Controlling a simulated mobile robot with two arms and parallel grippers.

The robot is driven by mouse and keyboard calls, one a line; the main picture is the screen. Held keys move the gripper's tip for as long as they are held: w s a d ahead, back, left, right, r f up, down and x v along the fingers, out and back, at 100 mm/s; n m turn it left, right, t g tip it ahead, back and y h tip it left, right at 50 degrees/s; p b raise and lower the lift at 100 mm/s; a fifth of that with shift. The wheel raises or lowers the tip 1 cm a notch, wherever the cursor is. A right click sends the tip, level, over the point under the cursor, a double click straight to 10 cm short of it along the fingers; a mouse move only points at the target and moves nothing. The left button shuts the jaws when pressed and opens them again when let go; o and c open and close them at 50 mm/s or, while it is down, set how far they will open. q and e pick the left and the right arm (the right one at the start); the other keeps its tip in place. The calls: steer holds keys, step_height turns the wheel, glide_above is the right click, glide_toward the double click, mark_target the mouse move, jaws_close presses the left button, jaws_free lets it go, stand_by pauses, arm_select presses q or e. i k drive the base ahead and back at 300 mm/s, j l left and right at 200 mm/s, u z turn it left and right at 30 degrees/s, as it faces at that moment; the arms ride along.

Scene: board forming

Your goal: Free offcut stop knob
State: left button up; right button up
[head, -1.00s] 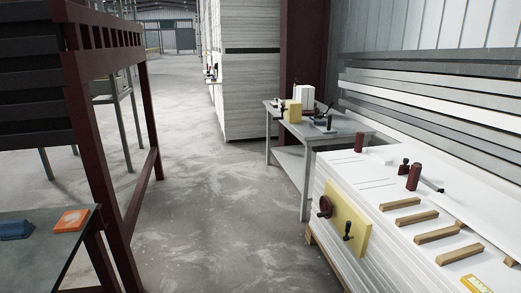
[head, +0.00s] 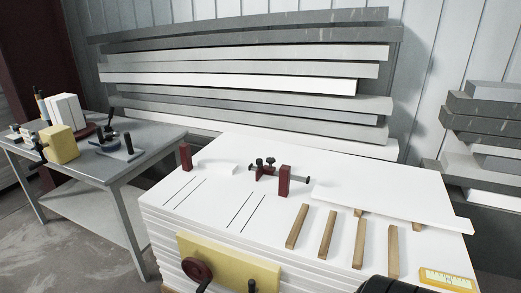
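On the white board stack (head: 200,215), a dark red stop block (head: 284,181) stands beside a smaller dark red fitting (head: 263,172) topped by small black knobs (head: 270,161). A thin dark rod runs near them. I cannot tell for sure which knob is the offcut stop's. Another dark red block (head: 186,157) stands at the stack's left. A yellow panel (head: 230,265) on the front carries a dark red handwheel (head: 197,270) and a black lever (head: 251,286). Neither gripper shows; only a dark rounded piece, probably my arm, shows at the bottom edge.
Wooden strips (head: 327,233) and a loose white board (head: 400,205) lie on the stack's right, with a yellow label (head: 447,279) at its corner. A grey table (head: 150,150) with tools stands left. Long boards (head: 250,70) line the wall behind.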

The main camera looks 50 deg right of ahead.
mark_target(270, 161)
steer(key=i+z, duration=0.5)
steer(key=i+j+z, duration=0.2)
steer(key=i+z, duration=0.3)
steer(key=i, duration=0.15)
